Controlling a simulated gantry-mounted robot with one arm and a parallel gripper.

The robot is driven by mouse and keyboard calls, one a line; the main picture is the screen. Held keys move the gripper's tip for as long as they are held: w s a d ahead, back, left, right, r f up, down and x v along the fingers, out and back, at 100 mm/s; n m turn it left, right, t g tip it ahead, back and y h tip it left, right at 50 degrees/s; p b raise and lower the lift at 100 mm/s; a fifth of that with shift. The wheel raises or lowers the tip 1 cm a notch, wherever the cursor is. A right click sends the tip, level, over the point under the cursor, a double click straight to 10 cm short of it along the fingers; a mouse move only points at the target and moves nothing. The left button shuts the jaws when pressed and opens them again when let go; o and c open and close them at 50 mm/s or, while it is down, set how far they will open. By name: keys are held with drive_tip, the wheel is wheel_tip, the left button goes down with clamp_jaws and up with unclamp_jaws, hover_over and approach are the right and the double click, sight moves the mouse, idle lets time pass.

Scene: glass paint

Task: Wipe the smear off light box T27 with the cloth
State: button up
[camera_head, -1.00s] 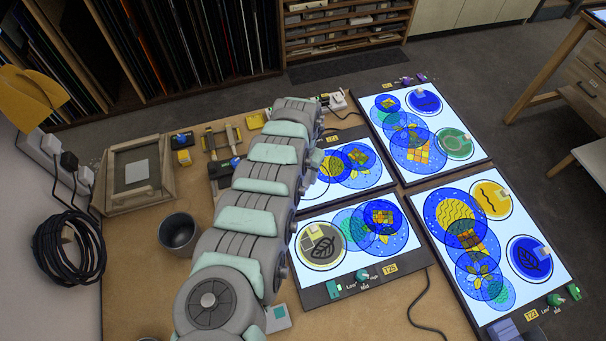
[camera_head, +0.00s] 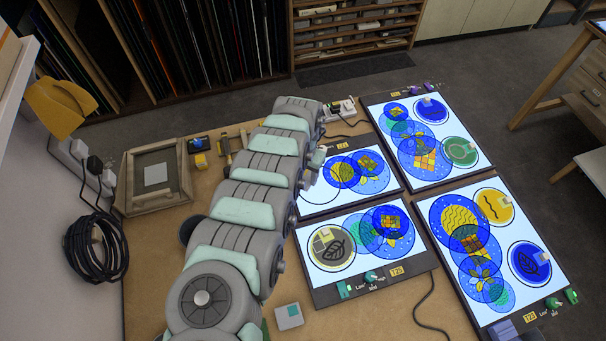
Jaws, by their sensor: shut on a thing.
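My arm runs up the middle of the picture and hides its own end, so I do not see my gripper or what it holds. I cannot make out the cloth. Several lit light boxes lie right of the arm. The front left box (camera_head: 318,298) reads T25. The front right box (camera_head: 492,322) seems to read T23. The back left box (camera_head: 342,144) and back right box (camera_head: 375,104) have labels too small to read, so I cannot tell which is T27. Overlapping blue, teal and yellow discs cover the lit faces; I cannot pick out a smear.
A framed panel (camera_head: 130,200) and a coiled black cable (camera_head: 95,248) are at the left. A dark cup (camera_head: 187,229) is mostly hidden behind my arm. A small grey square item (camera_head: 289,316) lies on bare board right of my arm. A black cord (camera_head: 421,309) crosses the front.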

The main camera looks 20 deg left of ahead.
drive_tip(key=shift+r+p, duration=0.95)
drive_tip(key=shift+r, duration=0.55)
